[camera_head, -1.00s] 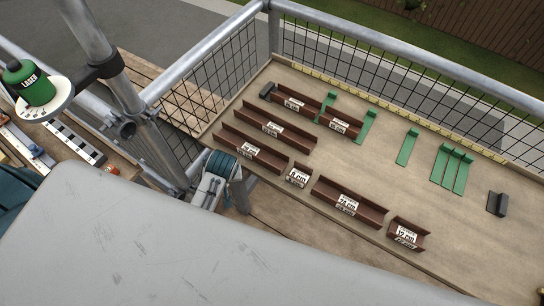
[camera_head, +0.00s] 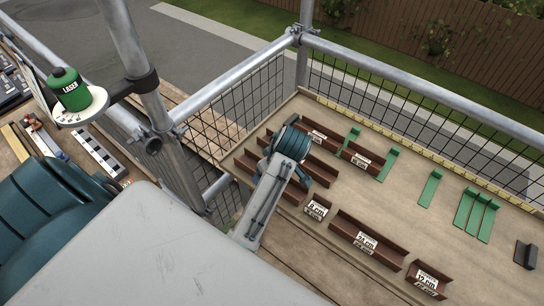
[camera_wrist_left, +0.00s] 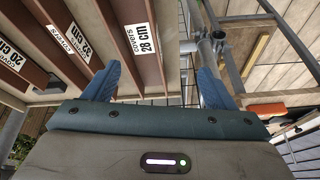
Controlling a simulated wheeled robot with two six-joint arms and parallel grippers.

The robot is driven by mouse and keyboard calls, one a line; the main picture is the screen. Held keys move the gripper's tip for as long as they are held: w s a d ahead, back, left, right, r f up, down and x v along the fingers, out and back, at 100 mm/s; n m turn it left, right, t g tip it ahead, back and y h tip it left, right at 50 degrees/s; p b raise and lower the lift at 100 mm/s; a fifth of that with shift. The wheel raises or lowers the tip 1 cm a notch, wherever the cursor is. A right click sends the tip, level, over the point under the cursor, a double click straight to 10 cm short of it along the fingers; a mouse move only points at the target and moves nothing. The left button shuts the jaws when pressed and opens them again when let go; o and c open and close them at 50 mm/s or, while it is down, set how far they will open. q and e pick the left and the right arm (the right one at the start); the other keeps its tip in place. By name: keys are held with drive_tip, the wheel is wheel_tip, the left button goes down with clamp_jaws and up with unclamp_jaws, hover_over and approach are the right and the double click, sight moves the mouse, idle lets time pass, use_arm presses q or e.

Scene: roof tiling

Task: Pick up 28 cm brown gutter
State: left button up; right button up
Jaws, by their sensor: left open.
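The 28 cm brown gutter (camera_wrist_left: 148,72) shows in the left wrist view, its white "28 cm" label facing me. It runs lengthwise just ahead of my left gripper (camera_wrist_left: 160,72), between the lines of its two blue fingers and nearer the left one. The gripper is open and empty; I see no contact with the gutter. In the head view, my left wrist covers most of this gutter; its left end (camera_head: 246,163) shows on the board. The fingertips are hidden there. My right gripper is not in view.
A 22 cm gutter (camera_wrist_left: 72,40) and a 20 cm gutter lie left of it in the wrist view. Shorter gutters, a 24 cm one (camera_head: 368,240) and green brackets (camera_head: 430,188) lie on the board. Metal rails and mesh edge the board. A green laser (camera_head: 70,90) stands at left.

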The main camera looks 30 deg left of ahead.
use_arm(q)
drive_tip(key=w+f+n+b, duration=0.2)
drive_tip(key=w, duration=0.1)
drive_tip(key=shift+w+a+f+n+g, duration=0.1)
drive_tip(key=shift+a+f+n+g, duration=0.1)
drive_tip(key=shift+a+n+g, duration=0.15)
drive_tip(key=shift+a+f, duration=0.2)
drive_tip(key=shift+f, duration=0.15)
drive_tip(key=p+x, duration=0.1)
drive_tip(key=x, duration=0.2)
drive_tip(key=shift+w+a+f+p, duration=0.1)
drive_tip(key=shift+f+p, duration=0.15)
drive_tip(key=shift+p, duration=0.15)
drive_tip(key=shift+a+f, duration=0.15)
drive_tip(key=shift+f, duration=0.3)
drive_tip(key=c, duration=1.2)
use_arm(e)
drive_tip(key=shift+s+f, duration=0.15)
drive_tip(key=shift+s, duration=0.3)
use_arm(q)
drive_tip(key=shift+o, duration=0.2)
drive_tip(key=shift+r, duration=0.1)
